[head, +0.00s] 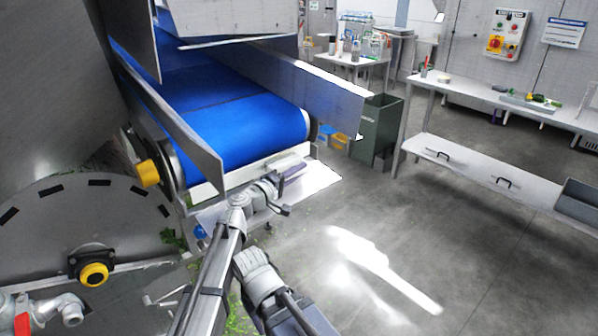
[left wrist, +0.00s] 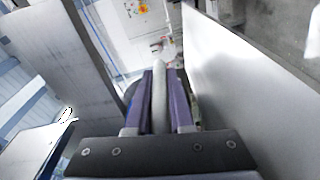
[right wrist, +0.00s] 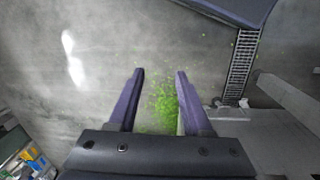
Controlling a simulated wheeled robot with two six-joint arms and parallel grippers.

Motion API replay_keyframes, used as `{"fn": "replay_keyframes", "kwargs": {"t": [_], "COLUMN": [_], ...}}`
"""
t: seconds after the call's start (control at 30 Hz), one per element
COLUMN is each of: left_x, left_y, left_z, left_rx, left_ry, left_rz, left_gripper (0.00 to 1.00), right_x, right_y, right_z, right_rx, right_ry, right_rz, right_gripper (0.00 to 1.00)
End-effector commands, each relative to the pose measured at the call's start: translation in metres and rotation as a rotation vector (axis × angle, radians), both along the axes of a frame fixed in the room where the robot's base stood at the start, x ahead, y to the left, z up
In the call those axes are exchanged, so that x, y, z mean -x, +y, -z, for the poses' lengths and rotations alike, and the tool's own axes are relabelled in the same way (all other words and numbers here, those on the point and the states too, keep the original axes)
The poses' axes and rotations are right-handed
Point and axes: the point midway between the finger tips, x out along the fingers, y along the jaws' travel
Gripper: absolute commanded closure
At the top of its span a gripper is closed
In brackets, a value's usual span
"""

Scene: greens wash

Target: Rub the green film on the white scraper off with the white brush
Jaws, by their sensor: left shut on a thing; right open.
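The white scraper (head: 236,178) is a pale bar under the front end of the blue conveyor belt (head: 235,130). I cannot make out green film on it at this size. My left gripper (head: 292,171) is at the right part of the scraper, just below the belt's end. In the left wrist view its purple fingers (left wrist: 159,100) are shut on a pale, narrow thing, seemingly the handle of the white brush (left wrist: 160,85). The brush's bristles are hidden, and I cannot tell whether they touch the scraper. My right gripper (right wrist: 158,90) is open and empty above the floor.
Green scraps (right wrist: 160,105) lie on the floor below the right gripper. A drain grate (right wrist: 240,68) is beside them. A dark green bin (head: 376,130) stands right of the conveyor. A steel table (head: 480,90) is at the right. The middle floor is clear.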

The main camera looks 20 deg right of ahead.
Motion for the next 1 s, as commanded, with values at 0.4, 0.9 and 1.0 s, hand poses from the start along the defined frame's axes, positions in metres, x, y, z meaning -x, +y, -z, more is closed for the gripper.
{"fn": "replay_keyframes", "kwargs": {"t": [0.4, 0.9, 1.0], "left_x": [0.009, 0.02, 0.026], "left_y": [0.006, 0.026, 0.035], "left_z": [0.0, 0.0, 0.0], "left_rx": [0.0, -0.001, -0.001], "left_ry": [0.0, -0.001, -0.001], "left_rz": [0.017, 0.017, 0.017], "left_gripper": [1.0, 1.0, 1.0], "right_x": [0.001, -0.003, -0.003], "right_y": [0.04, 0.042, 0.042], "right_z": [0.0, 0.0, 0.0], "right_rx": [0.0, 0.0, 0.001], "right_ry": [-0.001, -0.001, 0.0], "right_rz": [-0.097, -0.097, -0.098], "right_gripper": [0.51, 0.51, 0.51]}}
